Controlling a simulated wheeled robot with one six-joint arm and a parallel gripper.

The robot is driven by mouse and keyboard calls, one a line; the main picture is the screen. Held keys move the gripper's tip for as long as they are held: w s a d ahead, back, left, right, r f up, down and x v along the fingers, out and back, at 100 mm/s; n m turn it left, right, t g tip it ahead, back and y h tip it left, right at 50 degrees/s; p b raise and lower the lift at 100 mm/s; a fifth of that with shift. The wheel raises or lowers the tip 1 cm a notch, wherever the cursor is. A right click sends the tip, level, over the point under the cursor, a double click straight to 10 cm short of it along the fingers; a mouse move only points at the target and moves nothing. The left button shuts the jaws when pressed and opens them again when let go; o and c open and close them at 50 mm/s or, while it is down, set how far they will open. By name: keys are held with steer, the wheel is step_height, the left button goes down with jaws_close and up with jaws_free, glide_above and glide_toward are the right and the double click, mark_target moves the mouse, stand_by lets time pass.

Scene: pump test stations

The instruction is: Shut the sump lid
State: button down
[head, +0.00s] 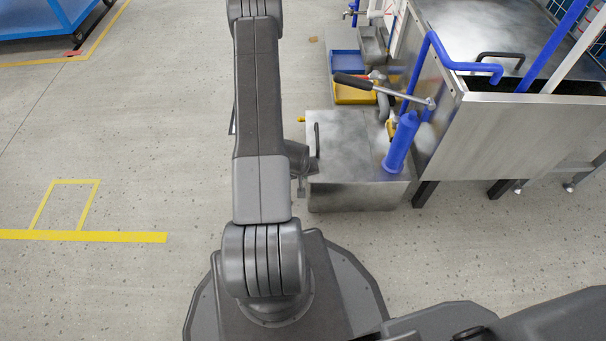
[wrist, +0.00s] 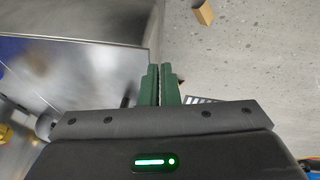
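A low metal box (head: 360,192), which looks like the sump, stands on the floor right of my arm in the head view. Its flat top (head: 350,140) has a black handle (head: 317,140) near the left edge. I cannot tell from here whether this lid is fully down. In the wrist view a metal surface (wrist: 85,75) fills the left side, and a dark handle-like piece (wrist: 128,97) shows beside the fingers. My gripper (wrist: 160,82) has its two green fingers together with nothing visible between them. In the head view its fingers are hidden or too small to make out.
A blue hand pump (head: 402,143) with a lever (head: 385,88) stands on the box. A large metal tank (head: 530,135) with blue pipes is at the right. Yellow (head: 354,94) and blue bins (head: 346,62) lie behind.

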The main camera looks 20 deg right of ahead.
steer(key=shift+f, duration=0.25)
steer(key=s+a+r+p, duration=0.1)
steer(key=a+r+p, duration=0.5)
steer(key=r, duration=0.5)
steer(key=shift+s+a+r+p, duration=0.15)
steer(key=shift+s+a+p, duration=0.25)
steer(key=shift+a, duration=0.2)
steer(key=w+d+f+b, duration=0.2)
steer(key=d+f+b, duration=0.4)
steer(key=f, duration=0.5)
steer(key=shift+d+f+b, duration=0.15)
steer(key=shift+d+b, duration=0.25)
steer(key=shift+d, duration=0.2)
